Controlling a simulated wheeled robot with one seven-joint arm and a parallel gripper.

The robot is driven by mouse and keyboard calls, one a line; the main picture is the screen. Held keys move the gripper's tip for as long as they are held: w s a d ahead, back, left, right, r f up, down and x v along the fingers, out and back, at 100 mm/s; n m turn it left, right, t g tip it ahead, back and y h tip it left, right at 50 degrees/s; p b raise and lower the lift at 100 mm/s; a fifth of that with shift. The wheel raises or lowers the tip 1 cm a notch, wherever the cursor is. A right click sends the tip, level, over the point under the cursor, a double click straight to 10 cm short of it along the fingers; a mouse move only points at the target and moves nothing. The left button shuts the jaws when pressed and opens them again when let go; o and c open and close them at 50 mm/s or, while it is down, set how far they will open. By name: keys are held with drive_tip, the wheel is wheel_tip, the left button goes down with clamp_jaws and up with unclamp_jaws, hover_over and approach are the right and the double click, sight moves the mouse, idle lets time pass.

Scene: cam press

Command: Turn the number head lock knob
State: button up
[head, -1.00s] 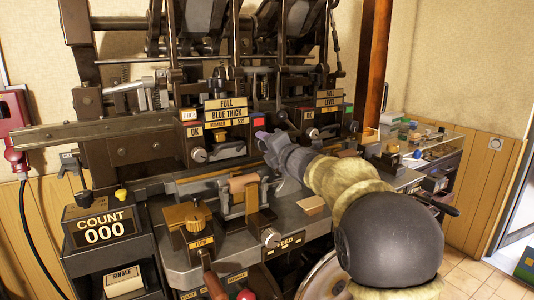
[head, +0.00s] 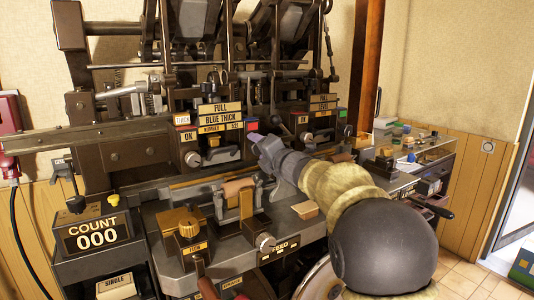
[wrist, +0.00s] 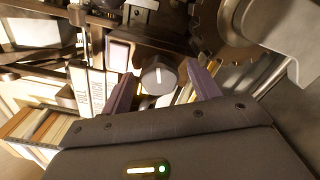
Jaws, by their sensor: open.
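A round dark knob with a white pointer line (wrist: 158,76) shows in the wrist view, between my fingers as seen from there. It appears to be the knob (head: 193,158) low on the left panel in the head view, below the "FULL", "BLUE THICK" and "NUMBER 521" plates (head: 220,118). My gripper (head: 257,141) is open and empty, to the right of that knob in the head view. In the wrist view its two purple-grey fingers (wrist: 163,90) are apart. The knob stands beyond the fingers; I see no contact. No label naming the knob is readable.
A similar panel with its own knob (head: 306,136) stands to the right. A wooden-handled clamp (head: 238,188), a brass block (head: 181,223) and the "COUNT 000" box (head: 96,236) are on the lower front. A toothed wheel (wrist: 222,28) is at upper right in the wrist view.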

drive_tip(key=b+v, duration=0.2)
drive_tip(key=v, duration=1.5)
drive_tip(key=shift+d, duration=0.2)
drive_tip(key=shift+s, duration=0.15)
drive_tip(key=s+d+f+m+g+h, duration=0.2)
drive_tip(key=d+f+m+h, duration=0.3)
drive_tip(key=f+m, duration=0.45)
drive_tip(key=s+d+f+m+g+h, duration=0.2)
drive_tip(key=d+f+m+h, duration=0.25)
drive_tip(key=f+m, duration=0.55)
drive_tip(key=s+f+m+g, duration=1)
drive_tip(key=s+f, duration=0.5)
drive_tip(key=s, duration=0.4)
wheel_tip(320, 180, up, 22)
drive_tip(key=t+p, duration=0.1)
drive_tip(key=p, duration=2.2)
drive_tip(key=shift+w+d+r+m+t, duration=0.15)
drive_tip(key=shift+w+d+m+t, duration=0.15)
drive_tip(key=shift+d+m, duration=0.15)
